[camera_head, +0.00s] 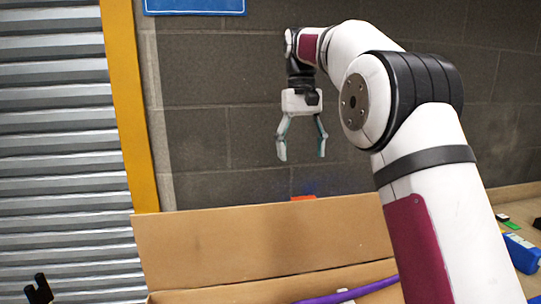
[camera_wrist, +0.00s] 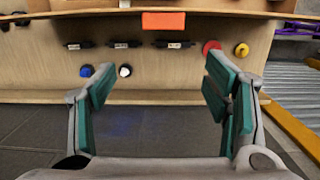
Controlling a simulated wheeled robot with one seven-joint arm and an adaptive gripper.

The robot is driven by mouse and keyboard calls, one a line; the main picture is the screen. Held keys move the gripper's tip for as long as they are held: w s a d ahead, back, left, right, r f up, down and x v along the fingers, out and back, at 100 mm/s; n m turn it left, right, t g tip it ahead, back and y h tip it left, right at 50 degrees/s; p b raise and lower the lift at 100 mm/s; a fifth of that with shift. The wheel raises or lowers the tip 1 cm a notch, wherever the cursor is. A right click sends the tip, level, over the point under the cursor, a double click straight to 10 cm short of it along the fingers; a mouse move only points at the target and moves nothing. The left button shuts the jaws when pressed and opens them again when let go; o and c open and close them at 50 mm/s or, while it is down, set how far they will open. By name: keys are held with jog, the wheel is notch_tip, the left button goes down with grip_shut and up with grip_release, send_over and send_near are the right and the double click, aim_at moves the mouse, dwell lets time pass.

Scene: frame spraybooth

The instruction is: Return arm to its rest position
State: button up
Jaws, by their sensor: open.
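My white arm rises from the lower right in the head view and bends over to the left. My gripper (camera_head: 301,150) hangs from its end, pointing down, with its two teal-padded fingers spread and nothing between them. It hangs apart from the wooden box below it. In the wrist view my gripper (camera_wrist: 163,95) shows both fingers wide apart, with empty space between them.
A wooden box or bench (camera_head: 260,245) stands below, with a purple tube (camera_head: 350,292) in it. A blue item (camera_head: 522,253) lies at right. The wrist view shows an orange block (camera_wrist: 163,21), a red round part (camera_wrist: 211,48) and a blue knob (camera_wrist: 86,71). A block wall stands behind.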

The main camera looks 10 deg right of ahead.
jog(key=s+r+t, duration=0.3)
jog(key=s, duration=1.5)
jog(key=s+f+t, duration=0.3)
jog(key=s+f, duration=1)
jog(key=s, duration=0.4)
jog(key=shift+s, duration=0.1)
